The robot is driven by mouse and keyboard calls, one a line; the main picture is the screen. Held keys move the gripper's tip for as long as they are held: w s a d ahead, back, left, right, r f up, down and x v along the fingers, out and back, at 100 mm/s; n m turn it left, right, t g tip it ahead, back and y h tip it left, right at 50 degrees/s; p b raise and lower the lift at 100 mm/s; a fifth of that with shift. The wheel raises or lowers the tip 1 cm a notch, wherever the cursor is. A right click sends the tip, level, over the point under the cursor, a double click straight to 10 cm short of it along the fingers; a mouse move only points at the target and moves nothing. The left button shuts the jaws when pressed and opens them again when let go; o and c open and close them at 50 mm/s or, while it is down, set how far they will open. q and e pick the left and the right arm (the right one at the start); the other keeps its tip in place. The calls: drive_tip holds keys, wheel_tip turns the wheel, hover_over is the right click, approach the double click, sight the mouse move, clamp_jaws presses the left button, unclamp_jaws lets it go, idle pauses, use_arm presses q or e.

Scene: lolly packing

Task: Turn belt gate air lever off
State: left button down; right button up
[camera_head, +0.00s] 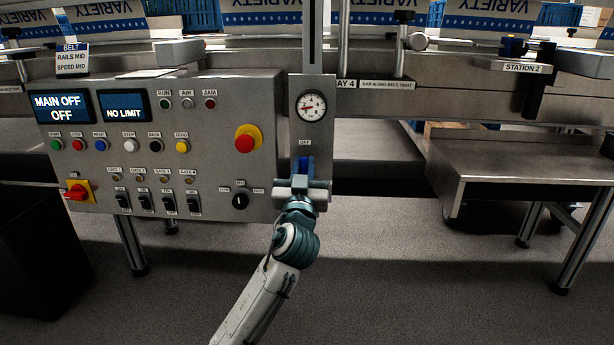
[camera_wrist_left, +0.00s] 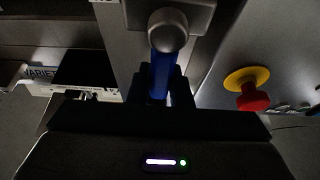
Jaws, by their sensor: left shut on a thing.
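The blue air lever (camera_head: 303,164) is on a narrow grey panel below the round gauge (camera_head: 311,106) and a small OFF label (camera_head: 305,142). Its blue handle also shows in the left wrist view (camera_wrist_left: 160,76), below a round metal knob (camera_wrist_left: 168,30). My left gripper (camera_head: 302,181) is at the lever and shut on it, with one dark finger on each side of the blue handle in the left wrist view (camera_wrist_left: 162,90). The gripper hides the lower part of the lever in the head view. My right gripper is not in view.
The control box (camera_head: 220,150) stands left of the lever, with a screen reading MAIN OFF (camera_head: 62,106), a red emergency button (camera_head: 246,138) and several switches. A steel table (camera_head: 510,160) stands at the right. The floor between is clear.

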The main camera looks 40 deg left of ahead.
use_arm(q)
drive_tip(key=shift+n, duration=0.3)
drive_tip(key=c, duration=1.3)
unclamp_jaws()
drive_tip(key=shift+a, duration=0.1)
drive_tip(key=shift+s+f, duration=0.1)
drive_tip(key=p+v, duration=0.2)
drive_tip(key=v, duration=0.8)
drive_tip(key=shift+s+d, duration=0.25)
drive_tip(key=shift+d, duration=0.1)
drive_tip(key=shift+f, duration=0.1)
